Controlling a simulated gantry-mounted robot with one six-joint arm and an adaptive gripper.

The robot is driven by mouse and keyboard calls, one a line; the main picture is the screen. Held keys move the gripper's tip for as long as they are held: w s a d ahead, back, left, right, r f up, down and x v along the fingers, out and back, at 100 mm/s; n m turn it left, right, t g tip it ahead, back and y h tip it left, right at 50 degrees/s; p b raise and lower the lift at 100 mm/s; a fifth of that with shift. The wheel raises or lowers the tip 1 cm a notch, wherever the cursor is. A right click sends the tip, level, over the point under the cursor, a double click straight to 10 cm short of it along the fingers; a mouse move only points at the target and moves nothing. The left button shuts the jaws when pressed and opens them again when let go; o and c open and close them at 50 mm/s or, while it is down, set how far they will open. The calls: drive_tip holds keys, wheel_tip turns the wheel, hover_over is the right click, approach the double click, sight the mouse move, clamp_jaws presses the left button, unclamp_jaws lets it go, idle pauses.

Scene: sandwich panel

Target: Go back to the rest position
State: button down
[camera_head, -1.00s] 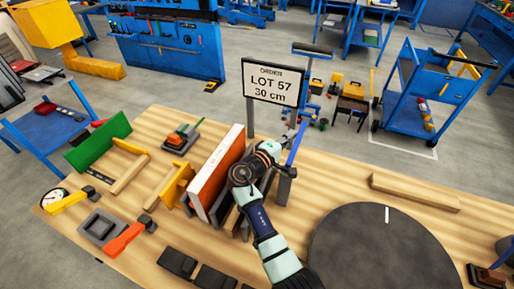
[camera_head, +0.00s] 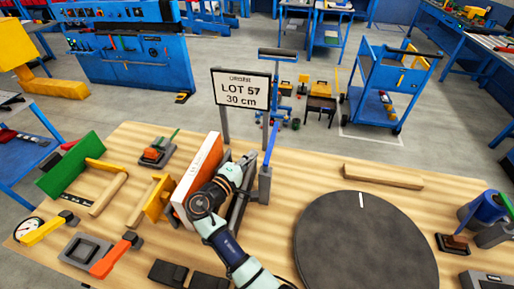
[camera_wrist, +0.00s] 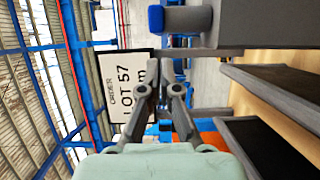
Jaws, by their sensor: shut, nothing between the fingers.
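My gripper (camera_head: 245,160) is above the wooden table (camera_head: 290,175), just right of an upright white and orange panel (camera_head: 198,175). In the wrist view my gripper (camera_wrist: 163,92) shows its two fingers close together and empty. The order sign (camera_head: 241,89) reading "LOT 57 30 cm" stands behind it, and the sign also shows sideways in the wrist view (camera_wrist: 122,95). My arm hides part of the panel and of the dark slotted rack beside it.
A dark round disc (camera_head: 365,245) lies at the right, with a wooden bar (camera_head: 383,176) behind it. A blue upright piece (camera_head: 271,145) stands close right of my gripper. A green block (camera_head: 70,165) and several tools lie at the left.

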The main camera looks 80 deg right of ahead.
drive_tip(key=shift+w+a, duration=0.1)
drive_tip(key=shift+a, duration=0.1)
idle(0.3)
